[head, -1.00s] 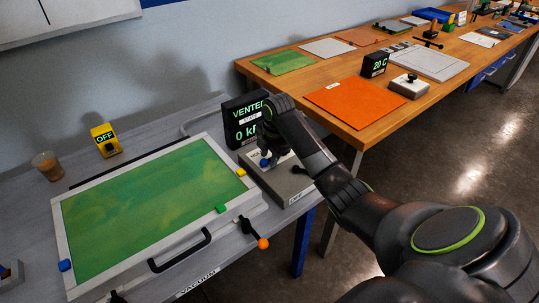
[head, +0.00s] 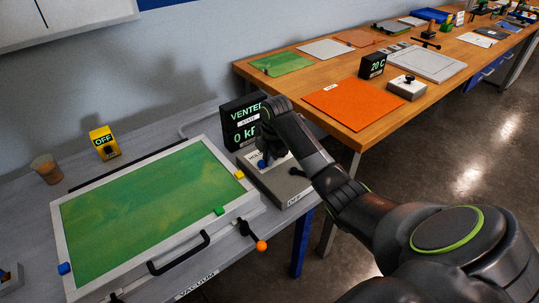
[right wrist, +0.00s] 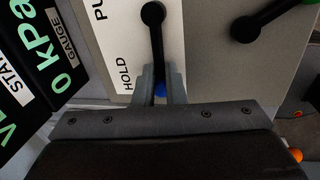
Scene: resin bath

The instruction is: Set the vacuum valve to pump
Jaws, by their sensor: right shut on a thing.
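The vacuum valve is a grey box (head: 292,188) with a white label plate, at the right end of the grey bench. Its black lever (right wrist: 155,45) ends in a blue knob (right wrist: 160,90), which also shows in the head view (head: 262,164). My right gripper (right wrist: 161,84) is shut on the blue-knobbed lever, with one finger on each side. The lever lies beside the printed word HOLD; another word starting PU is cut off by the picture's top edge. The display (head: 243,122) behind reads VENTED and 0 kPa. My left gripper is not in view.
A second black lever (right wrist: 255,24) with a green tip sits close beside on the same box. The framed green bath (head: 150,210) lies to the left, with an orange-knobbed lever (head: 260,245) at its front corner. A yellow OFF switch (head: 105,144) stands behind it.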

